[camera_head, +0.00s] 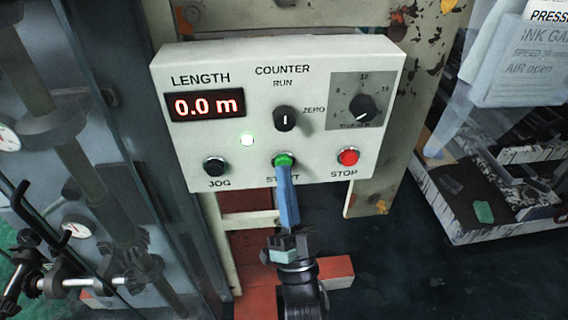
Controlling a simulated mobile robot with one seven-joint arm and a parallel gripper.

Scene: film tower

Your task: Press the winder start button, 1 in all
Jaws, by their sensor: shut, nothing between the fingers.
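The winder control box (220,70) is a white panel in the upper middle of the head view. Its green start button (284,160) sits at the lower middle, above the partly covered START label. My gripper (285,172) is shut, with its blue fingers pointing up at the start button. The fingertips overlap the button's lower edge in the picture; I cannot tell whether they touch it or press it in. The red stop button (348,157) is to the right and the black jog button (214,167) to the left. The length display (206,105) reads 0.0 m.
The counter switch (286,119) and a dial (362,107) are higher on the panel. Gauges and rods stand at the left.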

